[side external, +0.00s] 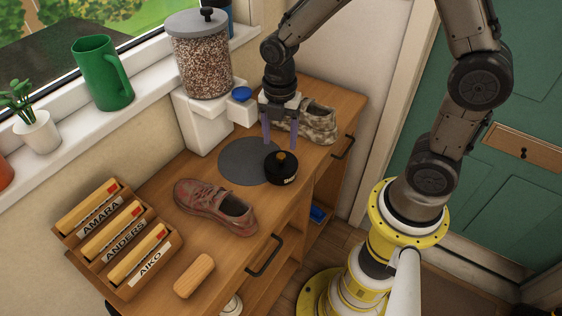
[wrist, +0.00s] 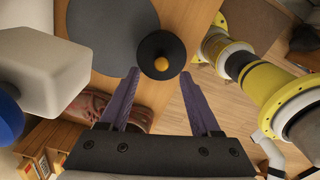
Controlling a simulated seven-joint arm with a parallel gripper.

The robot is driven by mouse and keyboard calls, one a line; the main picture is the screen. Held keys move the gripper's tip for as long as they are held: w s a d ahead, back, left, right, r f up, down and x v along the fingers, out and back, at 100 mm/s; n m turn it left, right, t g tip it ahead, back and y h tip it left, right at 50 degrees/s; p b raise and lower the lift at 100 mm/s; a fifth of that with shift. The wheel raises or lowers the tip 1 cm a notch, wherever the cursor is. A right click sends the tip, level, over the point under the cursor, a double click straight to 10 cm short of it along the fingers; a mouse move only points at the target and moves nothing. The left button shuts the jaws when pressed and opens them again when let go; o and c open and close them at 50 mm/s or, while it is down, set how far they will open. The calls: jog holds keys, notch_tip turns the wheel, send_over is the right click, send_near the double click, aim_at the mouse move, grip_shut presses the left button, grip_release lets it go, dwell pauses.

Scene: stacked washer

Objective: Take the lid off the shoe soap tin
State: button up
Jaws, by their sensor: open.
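The shoe soap tin (side external: 281,176) is a round black tin with pale lettering on its side, standing on the wooden bench top. Its black lid (side external: 280,159) with an orange-brown knob is on top; the lid (wrist: 161,55) also shows from above in the wrist view. My gripper (side external: 282,143) is open and empty, its two purple fingers pointing down above and just behind the tin. In the wrist view my gripper (wrist: 163,72) has its fingers spread, with the tin beyond their tips. The fingers appear apart from the lid.
A grey round mat (side external: 241,162) lies beside the tin. A reddish shoe (side external: 216,206) and a camouflage-patterned shoe (side external: 316,124) stand on either side. A white dispenser with a blue cap (side external: 241,94), a wooden name rack (side external: 119,240) and a brush (side external: 194,275) are nearby.

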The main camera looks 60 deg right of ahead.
aim_at(281, 155)
jog(key=shift+s+f, duration=0.15)
jog(key=shift+f, duration=2.2)
grip_shut()
